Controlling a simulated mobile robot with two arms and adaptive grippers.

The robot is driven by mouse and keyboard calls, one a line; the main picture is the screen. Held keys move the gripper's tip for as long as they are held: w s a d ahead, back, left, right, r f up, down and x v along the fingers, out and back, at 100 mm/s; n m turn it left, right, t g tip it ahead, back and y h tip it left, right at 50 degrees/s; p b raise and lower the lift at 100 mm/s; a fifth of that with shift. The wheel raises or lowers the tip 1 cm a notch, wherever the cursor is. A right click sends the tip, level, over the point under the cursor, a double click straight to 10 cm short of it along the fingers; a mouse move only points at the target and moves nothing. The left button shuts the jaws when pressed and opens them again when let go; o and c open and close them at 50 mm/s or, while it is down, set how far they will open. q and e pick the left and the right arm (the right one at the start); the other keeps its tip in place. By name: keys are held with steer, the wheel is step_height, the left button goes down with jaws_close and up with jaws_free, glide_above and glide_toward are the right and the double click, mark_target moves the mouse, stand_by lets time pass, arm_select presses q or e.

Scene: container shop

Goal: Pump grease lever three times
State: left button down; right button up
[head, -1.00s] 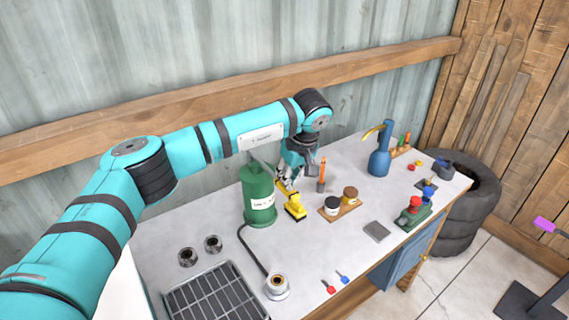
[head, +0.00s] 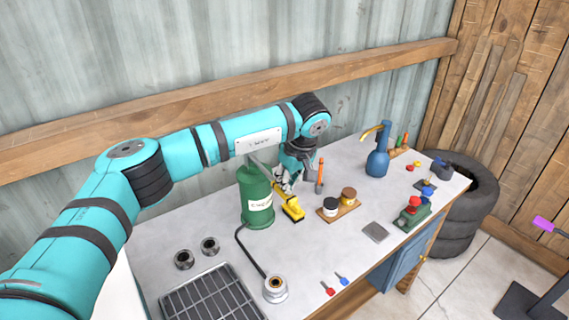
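A green grease canister (head: 257,207) with a white label stands upright on the workbench. A grey lever bar (head: 259,163) rises at its top, partly hidden behind my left arm. A dark hose (head: 250,250) runs from the canister to a round metal fitting (head: 275,287) at the bench's front. My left gripper (head: 284,184) points down just right of the canister, close to a yellow piece (head: 291,207). Its fingers are small and partly covered by the wrist, so I cannot tell whether they are open or touch the lever or the yellow piece. My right gripper is out of view.
On the workbench (head: 330,245) are an orange tool in a holder (head: 320,175), two jars on a board (head: 340,205), a blue oil can (head: 378,160) and a green-red device (head: 411,212). A metal grate (head: 210,300) lies front left. Tyres (head: 468,205) stand beyond the right end.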

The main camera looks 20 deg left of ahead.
arm_select(q)
steer(key=p+v, duration=0.2)
steer(key=v, duration=0.2)
steer(key=shift+w+a+r, duration=0.1)
steer(key=shift+w+r, duration=0.05)
steer(key=shift+r, duration=0.1)
steer(key=shift+s+d+r+b, duration=0.2)
steer(key=shift+s+d+b, duration=0.15)
steer(key=shift+b, duration=0.85)
steer(key=s+d+r+b, duration=0.1)
steer(key=s+d+r, duration=0.1)
steer(key=r, duration=0.4)
steer(key=shift+s+d+r+b, duration=0.3)
steer(key=shift+s+d+b, duration=0.1)
steer(key=shift+d, duration=0.3)
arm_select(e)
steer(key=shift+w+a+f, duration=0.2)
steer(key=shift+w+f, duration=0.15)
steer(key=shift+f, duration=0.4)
arm_select(q)
steer(key=shift+d, duration=0.15)
